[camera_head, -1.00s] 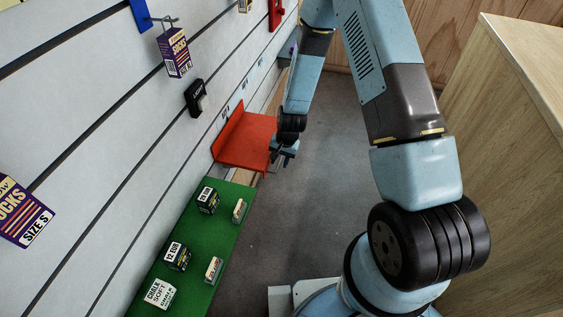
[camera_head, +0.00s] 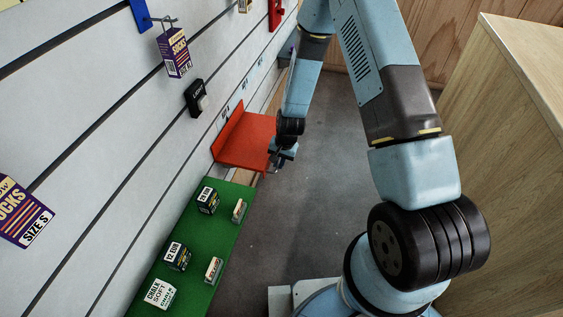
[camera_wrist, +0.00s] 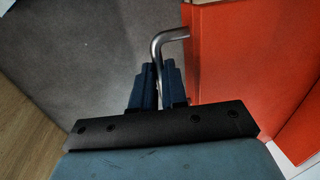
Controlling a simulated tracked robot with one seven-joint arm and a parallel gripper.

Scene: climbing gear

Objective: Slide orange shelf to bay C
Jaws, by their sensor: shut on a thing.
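The orange shelf (camera_head: 247,142) is mounted on the slatted wall, beyond the green shelf in the head view. It fills the right side of the wrist view (camera_wrist: 245,60), with a bent metal handle (camera_wrist: 168,37) at its edge. My gripper (camera_head: 279,160) is at the shelf's front edge. In the wrist view, the blue fingers of my gripper (camera_wrist: 157,82) are shut on the handle, one on each side of it. Small marks (camera_head: 244,87) run along the wall above and beyond the shelf; they are too small to read.
The green shelf (camera_head: 193,238) sits close on the near side of the orange shelf, carrying several small boxes. A sock pack (camera_head: 175,54) and a black item (camera_head: 195,97) hang on the wall. Grey floor (camera_head: 325,180) is open to the right, before a wooden counter (camera_head: 505,160).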

